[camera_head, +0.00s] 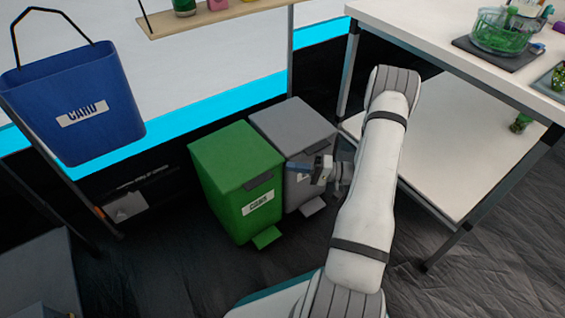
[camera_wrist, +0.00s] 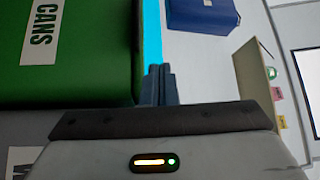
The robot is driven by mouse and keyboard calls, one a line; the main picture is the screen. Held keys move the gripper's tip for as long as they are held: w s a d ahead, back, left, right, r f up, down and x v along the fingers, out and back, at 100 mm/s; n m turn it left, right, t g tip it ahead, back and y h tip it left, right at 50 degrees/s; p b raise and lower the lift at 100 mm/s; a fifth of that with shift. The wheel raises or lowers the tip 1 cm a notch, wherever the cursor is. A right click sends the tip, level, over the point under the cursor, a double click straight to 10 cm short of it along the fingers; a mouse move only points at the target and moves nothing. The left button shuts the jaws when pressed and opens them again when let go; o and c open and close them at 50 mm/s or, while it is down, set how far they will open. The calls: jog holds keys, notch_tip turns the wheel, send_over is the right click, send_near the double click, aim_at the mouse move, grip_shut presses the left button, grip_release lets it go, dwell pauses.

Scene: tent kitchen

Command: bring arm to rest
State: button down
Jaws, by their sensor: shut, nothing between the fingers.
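My white arm (camera_head: 365,190) reaches up from the bottom of the head view and bends back down behind itself. My gripper (camera_head: 319,170) shows beside the arm, in front of the grey bin (camera_head: 290,125). Its fingers are shut with nothing between them, and they show in the wrist view (camera_wrist: 160,84) close together. The green bin (camera_head: 235,165) stands to the left of the gripper. Part of my wrist is hidden behind the arm.
The green bin, labelled CANS in the wrist view (camera_wrist: 75,85), fills its upper left. A white table (camera_head: 440,35) with a lower shelf (camera_head: 450,150) stands right of my arm. A blue CARD bag (camera_head: 75,105) hangs at left. Dark floor is clear in front of the bins.

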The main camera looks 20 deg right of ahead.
jog(key=shift+s+d, duration=0.25)
jog(key=shift+d, duration=0.2)
jog(key=s+a+r+n+g+h+p, duration=0.1)
jog(key=s+a+r+g+h+p, duration=0.2)
jog(key=r+p, duration=0.6)
jog(key=s+a+r+n+g+h+p, duration=0.25)
jog(key=a+r+g+p, duration=0.2)
jog(key=r, duration=0.95)
jog(key=s+a+r+g+h+p, duration=0.2)
jog(key=s+a+r+g+p, duration=0.3)
jog(key=r, duration=0.6)
jog(key=s+r+t+h+p, duration=0.2)
jog(key=r+p, duration=0.4)
jog(key=r, duration=0.3)
jog(key=s+r+t+h+p, duration=0.2)
jog(key=s+r+h+p, duration=0.1)
jog(key=r+p, duration=0.4)
jog(key=s+r+t+h+p, duration=0.3)
jog(key=r+h+p, duration=0.2)
jog(key=r, duration=0.6)
jog(key=shift+s+r+p, duration=0.2)
jog(key=shift+s+p, duration=0.05)
jog(key=shift+p, duration=0.5)
